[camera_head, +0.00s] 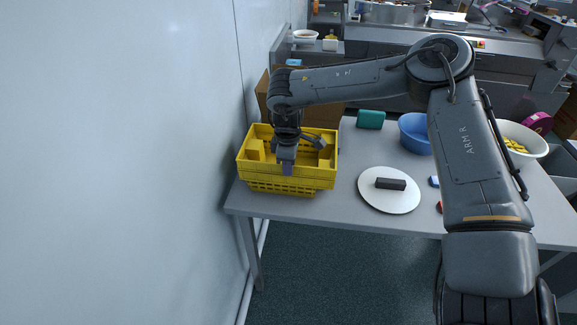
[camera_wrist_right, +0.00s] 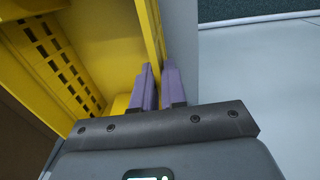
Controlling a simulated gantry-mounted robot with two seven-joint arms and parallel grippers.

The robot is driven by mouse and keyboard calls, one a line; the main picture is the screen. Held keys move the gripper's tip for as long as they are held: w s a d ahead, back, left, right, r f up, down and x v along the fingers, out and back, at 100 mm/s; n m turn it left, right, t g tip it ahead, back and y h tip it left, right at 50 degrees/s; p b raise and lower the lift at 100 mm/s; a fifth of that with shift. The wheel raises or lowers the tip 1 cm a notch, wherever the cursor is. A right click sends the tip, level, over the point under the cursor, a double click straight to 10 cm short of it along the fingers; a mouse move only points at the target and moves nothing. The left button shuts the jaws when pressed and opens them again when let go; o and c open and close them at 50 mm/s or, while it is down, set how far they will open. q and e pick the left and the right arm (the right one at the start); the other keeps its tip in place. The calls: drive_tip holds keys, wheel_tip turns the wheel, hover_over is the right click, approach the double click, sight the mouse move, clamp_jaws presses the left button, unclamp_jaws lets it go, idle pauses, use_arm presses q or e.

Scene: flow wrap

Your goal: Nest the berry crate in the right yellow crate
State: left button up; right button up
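A yellow crate (camera_head: 322,158) sits on the left end of the table, on top of a second yellow crate (camera_head: 270,188). The upper crate looks slightly offset from the lower one, and how deep it sits cannot be told. I cannot tell by markings which is the berry crate; no berries show. My right gripper (camera_head: 287,169) reaches down at the near wall of the upper crate. In the right wrist view its purple fingers (camera_wrist_right: 159,88) stand close together on either side of the thin yellow wall (camera_wrist_right: 147,25). My left gripper is not in view.
A white round plate (camera_head: 390,203) with a dark block (camera_head: 390,184) lies right of the crates. A teal box (camera_head: 371,119), a blue bowl (camera_head: 415,132) and a white bowl (camera_head: 527,139) stand farther back. A brown carton (camera_head: 262,95) is behind the crates. A pale wall (camera_head: 150,160) is close on the left.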

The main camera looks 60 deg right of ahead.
drive_tip(key=o, duration=0.5)
drive_tip(key=shift+s+a+r+p, duration=0.15)
drive_tip(key=shift+r+p, duration=0.35)
drive_tip(key=shift+r, duration=2.25)
drive_tip(key=shift+a+r+p, duration=0.2)
drive_tip(key=shift+r+p, duration=0.3)
drive_tip(key=shift+r, duration=2.2)
drive_tip(key=shift+r, duration=0.1)
